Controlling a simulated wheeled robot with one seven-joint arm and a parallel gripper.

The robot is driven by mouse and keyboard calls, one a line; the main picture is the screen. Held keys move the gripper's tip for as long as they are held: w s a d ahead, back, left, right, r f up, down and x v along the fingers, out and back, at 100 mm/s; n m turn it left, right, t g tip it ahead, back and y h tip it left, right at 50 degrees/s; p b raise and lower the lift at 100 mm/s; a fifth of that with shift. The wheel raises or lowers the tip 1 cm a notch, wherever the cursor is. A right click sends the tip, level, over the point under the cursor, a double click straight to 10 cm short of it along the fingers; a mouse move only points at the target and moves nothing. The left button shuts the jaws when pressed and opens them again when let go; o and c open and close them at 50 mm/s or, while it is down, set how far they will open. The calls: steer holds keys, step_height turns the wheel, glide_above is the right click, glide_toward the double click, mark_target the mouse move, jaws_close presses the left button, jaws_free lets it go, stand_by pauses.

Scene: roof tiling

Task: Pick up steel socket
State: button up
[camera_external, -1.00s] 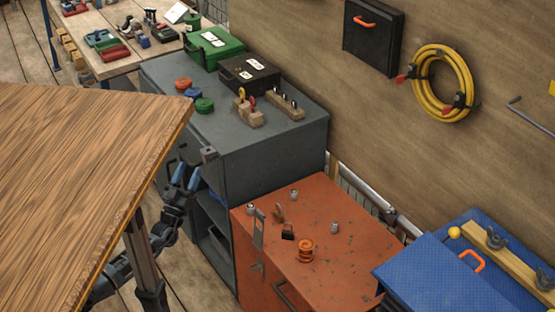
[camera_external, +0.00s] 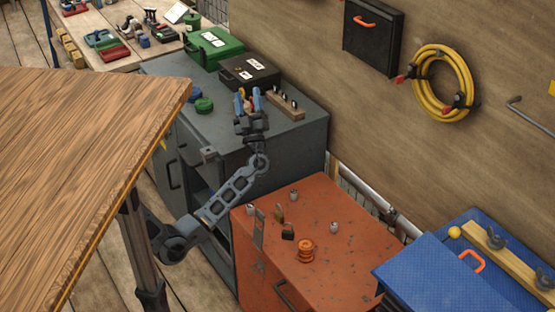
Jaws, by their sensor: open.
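Small grey metal cylinders that look like steel sockets stand on the orange cabinet top: one at the left edge (camera_external: 250,209), one toward the back (camera_external: 294,194) and one farther right (camera_external: 334,227). I cannot tell which of them the task means. My gripper (camera_external: 249,95), with blue fingertips, is open and points up in the picture, in front of the grey cabinet's top. It appears apart from the sockets, up and left of them in the picture. It hides most of a small wooden block with coloured pieces.
The orange cabinet top (camera_external: 350,265) also holds an orange spool (camera_external: 306,251) and a dark padlock (camera_external: 288,232). The grey cabinet (camera_external: 285,140) holds a wooden rack (camera_external: 285,105), green case (camera_external: 213,47) and black case (camera_external: 249,73). A wooden table (camera_external: 80,170) fills the left.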

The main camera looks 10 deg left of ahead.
steer(key=w+d+f+g+b, duration=0.1)
steer(key=f, duration=0.1)
steer(key=w+d+f+m+g+b, duration=0.1)
steer(key=w+d+f+g, duration=0.1)
steer(key=f, duration=0.1)
steer(key=w+d+f+g+b, duration=0.1)
steer(key=w+d+f, duration=0.1)
steer(key=shift+w+f+m+g+h, duration=0.1)
steer(key=shift+f+m+g+h, duration=0.2)
steer(key=shift+h, duration=0.1)
steer(key=d+f+m+g+h+b, duration=0.2)
steer(key=d+f, duration=0.3)
steer(key=f, duration=0.1)
steer(key=m+g+h+b, duration=0.2)
steer(key=m+g+h, duration=0.15)
steer(key=g, duration=0.35)
glide_toward(295, 193)
steer(key=shift+x, duration=0.85)
steer(key=shift+a+f, duration=0.1)
steer(key=shift+f, duration=0.05)
steer(key=b+x, duration=0.2)
steer(key=x, duration=0.5)
steer(key=shift+w+f, duration=0.1)
steer(key=shift+w, duration=0.05)
jaws_close()
